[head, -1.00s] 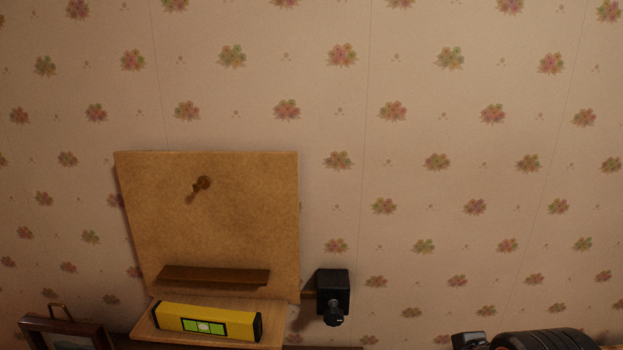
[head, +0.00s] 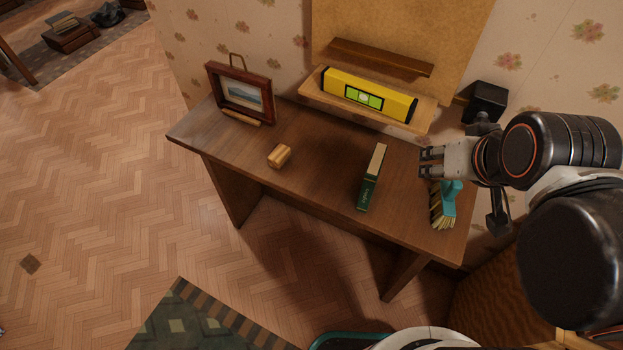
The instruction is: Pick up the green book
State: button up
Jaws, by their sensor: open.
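The green book (head: 368,192) stands on the brown wooden desk (head: 323,184), right of its middle, with its cream page edges facing up and its green spine facing the front edge. My gripper (head: 424,163) is open and empty, just right of the book and apart from it in the picture. Its fingers point left. Its exact height above the desk is hard to tell.
A teal brush (head: 446,203) lies on the desk below my gripper. A small wooden block (head: 279,156) and a picture frame (head: 242,92) are to the left. A yellow level (head: 368,93) rests on a wooden ledge behind. Bare desk lies between block and book.

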aim_at(372, 174)
jog(key=j+u, duration=0.2)
jog(key=k+j+z, duration=0.15)
jog(key=k, duration=0.35)
jog(key=k+j+z, duration=0.1)
jog(key=k+j, duration=0.2)
jog(key=k, duration=0.2)
jog(key=k+j+z, duration=0.15)
jog(key=k, duration=0.4)
